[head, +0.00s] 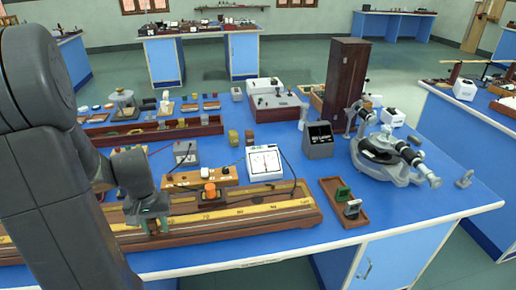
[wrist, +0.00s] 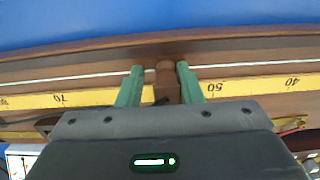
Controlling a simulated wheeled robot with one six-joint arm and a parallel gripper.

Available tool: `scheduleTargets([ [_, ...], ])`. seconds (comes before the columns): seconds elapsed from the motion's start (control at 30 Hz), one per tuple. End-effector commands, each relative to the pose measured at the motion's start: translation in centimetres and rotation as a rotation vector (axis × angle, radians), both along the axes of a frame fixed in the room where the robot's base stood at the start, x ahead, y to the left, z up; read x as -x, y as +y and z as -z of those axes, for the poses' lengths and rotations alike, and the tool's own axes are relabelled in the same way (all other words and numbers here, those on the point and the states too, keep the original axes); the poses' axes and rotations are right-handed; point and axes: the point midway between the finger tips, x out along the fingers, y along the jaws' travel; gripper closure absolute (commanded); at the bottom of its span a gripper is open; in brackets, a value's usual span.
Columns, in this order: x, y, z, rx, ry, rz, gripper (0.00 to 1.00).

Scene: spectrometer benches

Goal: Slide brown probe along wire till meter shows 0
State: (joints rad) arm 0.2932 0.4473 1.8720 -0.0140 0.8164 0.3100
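The brown probe (wrist: 165,79) stands between the two green fingers of my gripper (wrist: 160,82) in the wrist view. A gap shows between the probe and the left finger; the right finger is close beside it or touching. The wire (wrist: 85,74) runs along the long wooden board (wrist: 60,52) beside a yellow scale, with the probe between the 70 and 50 marks. In the head view my gripper (head: 152,222) is low over the board (head: 290,212) and hides the probe. The white meter (head: 264,163) stands behind the board; its needle is too small to read exactly.
Dark leads run to the meter. The blue front strip is clear.

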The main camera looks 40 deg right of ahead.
Motion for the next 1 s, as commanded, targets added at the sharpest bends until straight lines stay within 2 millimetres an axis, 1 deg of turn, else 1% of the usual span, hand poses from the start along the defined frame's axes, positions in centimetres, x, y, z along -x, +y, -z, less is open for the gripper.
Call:
scheduleTargets([
  [0.03, 0.2, 0.4, 0.5, -0.009, 0.008, 0.002, 0.54],
  [0.3, 0.1, 0.5, 0.5, -0.010, 0.006, 0.002, 0.54],
  [0.37, 0.1, 0.5, 0.5, -0.010, 0.005, 0.001, 0.54],
  [0.47, 0.1, 0.4, -0.2, -0.009, 0.004, 0.001, 0.54],
  [0.57, 0.0, 0.3, -1.7, -0.006, -0.002, 0.001, 0.54],
  [0.67, 0.0, 0.2, -3.9, -0.003, -0.006, 0.001, 0.54],
  [0.8, 0.1, 0.0, -7.4, -0.002, -0.009, 0.001, 0.54],
  [1.0, 0.3, -0.1, -11.5, -0.002, -0.008, 0.002, 0.54],
])
